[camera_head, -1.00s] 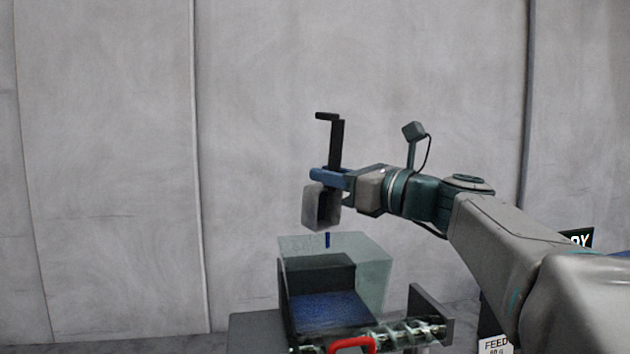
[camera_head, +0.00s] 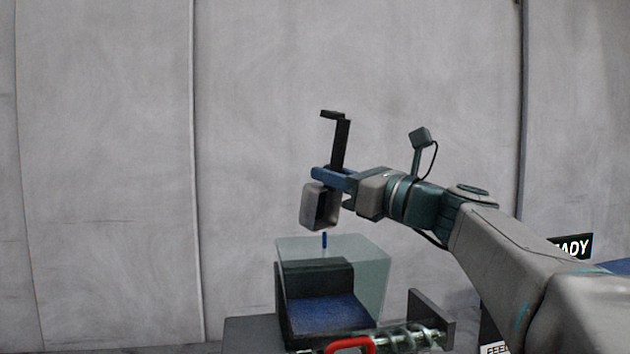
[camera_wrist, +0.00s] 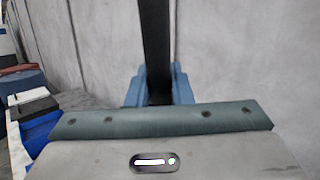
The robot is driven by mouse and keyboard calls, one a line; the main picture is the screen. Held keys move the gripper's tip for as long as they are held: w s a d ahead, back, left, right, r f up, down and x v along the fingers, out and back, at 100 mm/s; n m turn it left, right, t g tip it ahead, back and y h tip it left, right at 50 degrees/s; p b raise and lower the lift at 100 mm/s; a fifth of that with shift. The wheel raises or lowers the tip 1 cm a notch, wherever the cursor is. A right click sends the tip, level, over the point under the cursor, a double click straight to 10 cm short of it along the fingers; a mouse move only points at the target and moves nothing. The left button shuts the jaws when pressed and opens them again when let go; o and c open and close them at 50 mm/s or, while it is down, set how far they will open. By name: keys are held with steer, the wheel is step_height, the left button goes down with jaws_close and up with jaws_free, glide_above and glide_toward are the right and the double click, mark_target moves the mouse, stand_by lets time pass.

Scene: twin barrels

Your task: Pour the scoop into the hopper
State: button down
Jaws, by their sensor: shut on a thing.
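My gripper (camera_head: 335,178) has its blue fingers shut on the black handle (camera_head: 341,143) of the scoop. The scoop's grey box-shaped head (camera_head: 319,206) hangs below the fingers, tilted, with its dark open side facing right and toward the camera. A small blue bit (camera_head: 324,241) shows in the air just below the scoop, above the hopper. The clear-walled hopper (camera_head: 372,277) stands beneath, with blue material (camera_head: 325,313) inside it. In the wrist view the handle (camera_wrist: 156,50) rises between the fingers; the scoop's head is hidden there.
A red handle (camera_head: 350,345) and a metal screw auger (camera_head: 405,337) sit at the hopper's front, beside a dark plate (camera_head: 431,318). A grey panelled wall (camera_head: 260,90) fills the background.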

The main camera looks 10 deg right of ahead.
steer(key=shift+s+d+f+t+y+b, duration=0.2)
steer(key=shift+s+t+y+b, duration=0.3)
steer(key=shift+b, duration=1.1)
steer(key=shift+r, duration=0.1)
stand_by(0.6)
steer(key=r+p, duration=0.1)
steer(key=p, duration=0.2)
steer(key=shift+g+h, duration=0.3)
steer(key=g+p, duration=0.1)
steer(key=p, duration=0.2)
steer(key=h+p, duration=0.1)
steer(key=p, duration=0.3)
steer(key=shift+r+g+h, duration=0.3)
steer(key=shift+r+g, duration=0.05)
steer(key=shift+g, duration=0.05)
steer(key=g+h+p, duration=0.1)
steer(key=p, duration=0.6)
steer(key=r+m+g+h+p, duration=0.1)
steer(key=g+p, duration=0.1)
steer(key=p, duration=0.5)
steer(key=shift+w+r+h, duration=0.1)
steer(key=shift+r+h, duration=0.05)
steer(key=shift+h, duration=0.25)
steer(key=shift+g+p, duration=0.3)
steer(key=shift+p, duration=0.3)
steer(key=shift+f, duration=0.25)
